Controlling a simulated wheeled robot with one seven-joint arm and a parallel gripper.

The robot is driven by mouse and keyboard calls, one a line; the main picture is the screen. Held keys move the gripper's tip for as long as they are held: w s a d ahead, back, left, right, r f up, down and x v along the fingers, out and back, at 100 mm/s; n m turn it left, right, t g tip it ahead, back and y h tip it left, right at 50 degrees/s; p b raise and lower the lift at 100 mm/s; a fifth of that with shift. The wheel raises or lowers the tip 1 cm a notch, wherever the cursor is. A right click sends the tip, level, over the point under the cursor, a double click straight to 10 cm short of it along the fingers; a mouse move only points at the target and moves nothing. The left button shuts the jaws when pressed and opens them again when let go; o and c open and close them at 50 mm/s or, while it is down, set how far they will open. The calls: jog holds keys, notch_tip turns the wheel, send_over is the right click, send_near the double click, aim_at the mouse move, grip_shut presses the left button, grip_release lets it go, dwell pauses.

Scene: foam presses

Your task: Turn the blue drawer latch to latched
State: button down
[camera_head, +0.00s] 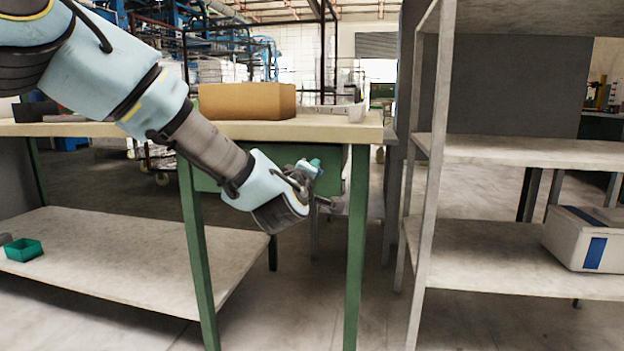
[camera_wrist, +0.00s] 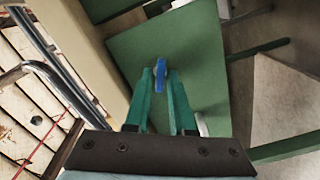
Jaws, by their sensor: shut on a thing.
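The blue drawer latch (camera_wrist: 160,74) shows in the wrist view against the flat green drawer front (camera_wrist: 185,60). My gripper (camera_wrist: 161,80) has its two green fingers closed in on the latch, one on each side of it. In the head view my gripper (camera_head: 318,170) is under the right part of the workbench top, in front of the green drawer (camera_head: 333,160). The latch cannot be made out in the head view.
The workbench (camera_head: 330,130) has green legs and a lower shelf (camera_head: 120,250) with a small green bin (camera_head: 22,250). A cardboard box (camera_head: 246,101) stands on its top. A grey shelf unit (camera_head: 500,235) at right holds a white-and-blue case (camera_head: 585,240).

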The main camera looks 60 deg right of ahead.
jog(key=n+b, duration=0.2)
jog(key=n, duration=0.3)
jog(key=shift+w+f+b, duration=0.1)
jog(key=shift+f+b, duration=0.05)
jog(key=shift+b, duration=0.2)
jog(key=shift+n, duration=0.3)
jog(key=c, duration=0.9)
grip_release()
jog(key=shift+a, duration=0.1)
jog(key=p+v, duration=0.1)
jog(key=v, duration=0.9)
jog(key=shift+s+a, duration=0.2)
jog(key=shift+a, duration=0.1)
